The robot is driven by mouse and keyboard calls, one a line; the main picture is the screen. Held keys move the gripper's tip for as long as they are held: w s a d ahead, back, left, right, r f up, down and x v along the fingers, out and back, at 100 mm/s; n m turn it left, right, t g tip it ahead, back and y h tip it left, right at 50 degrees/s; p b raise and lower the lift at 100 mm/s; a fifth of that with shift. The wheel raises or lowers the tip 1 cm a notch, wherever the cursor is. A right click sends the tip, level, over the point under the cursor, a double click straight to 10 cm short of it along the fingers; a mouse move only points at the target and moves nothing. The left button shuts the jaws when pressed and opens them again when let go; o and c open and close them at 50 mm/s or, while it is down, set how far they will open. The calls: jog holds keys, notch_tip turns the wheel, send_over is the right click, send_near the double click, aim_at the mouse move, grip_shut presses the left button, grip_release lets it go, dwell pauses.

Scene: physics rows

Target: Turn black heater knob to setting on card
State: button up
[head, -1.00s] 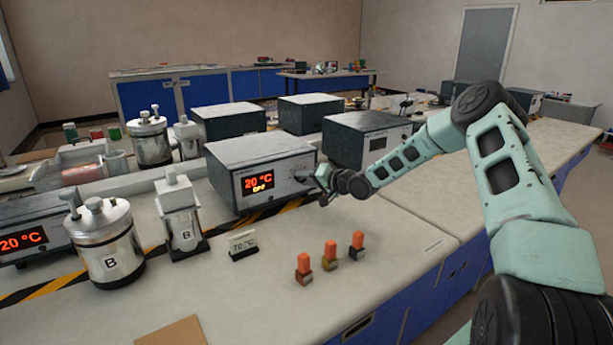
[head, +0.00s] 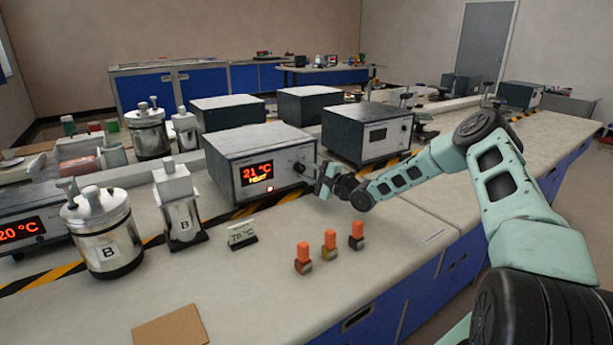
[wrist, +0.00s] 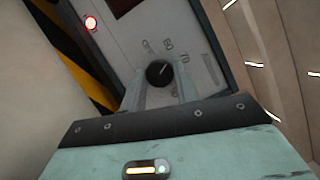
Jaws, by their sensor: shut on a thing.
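The heater (head: 225,168) is a grey box whose display reads 21 °C with a smaller word that looks like HEAT. Its black knob (wrist: 157,73) sits on the front panel, with OFF, 60 and 70 marked around it; part of the dial is hard to read. My gripper (wrist: 160,88) is shut on the knob, a finger on each side. In the head view my gripper (head: 318,178) is at the right end of the heater's front, partly covering the knob area. I cannot tell exactly which mark the knob points at. The card (head: 242,234) stands on the bench and reads 70 °C.
Several orange-topped small parts (head: 330,243) stand in front. Other grey boxes (head: 366,132) stand behind. The front bench is mostly clear.

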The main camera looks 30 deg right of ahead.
jog(key=m+b, duration=0.1)
jog(key=m, duration=0.1)
jog(key=m+t, duration=0.1)
jog(key=m, duration=0.1)
jog(key=m+t+b, duration=0.1)
jog(key=shift+f+m+h+b, duration=0.25)
jog(key=shift+m+h+b, duration=0.1)
jog(key=shift+m+h, duration=0.05)
dwell(0.3)
jog(key=o, duration=1)
jog(key=shift+c, duration=0.2)
jog(key=shift+s+d+f, duration=0.1)
jog(key=shift+s, duration=0.2)
jog(key=r+v, duration=0.1)
jog(key=v, duration=0.3)
jog(key=r+v, duration=0.1)
jog(key=v, duration=0.3)
jog(key=r+b+v, duration=0.1)
jog(key=v, duration=0.3)
jog(key=shift+s+f, duration=0.15)
jog(key=shift+s, duration=0.3)
